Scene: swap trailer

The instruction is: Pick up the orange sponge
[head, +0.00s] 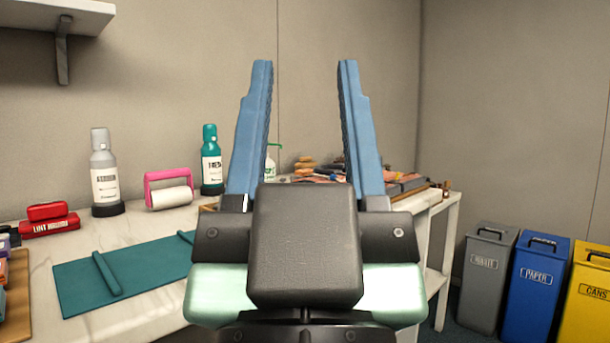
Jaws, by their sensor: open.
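My gripper (305,68) is open and empty, its two blue fingers pointing up and spread wide in the middle of the head view. The wall and part of a worktop show between and behind them. I cannot clearly make out an orange sponge. A small orange item (3,272) is cut off at the left edge of the view, among other coloured items. Small orange-tan items (305,162) also sit in a crowded pile at the back of the worktop, partly hidden behind my gripper. I cannot tell whether either is the sponge.
The pale worktop (60,262) holds a teal mat (140,272), a red box (49,226), a grey bottle (103,170), a teal bottle (211,160) and a pink-handled roller (170,190). Grey (487,280), blue (537,285) and yellow (588,295) bins stand at right. A shelf (50,14) juts out upper left.

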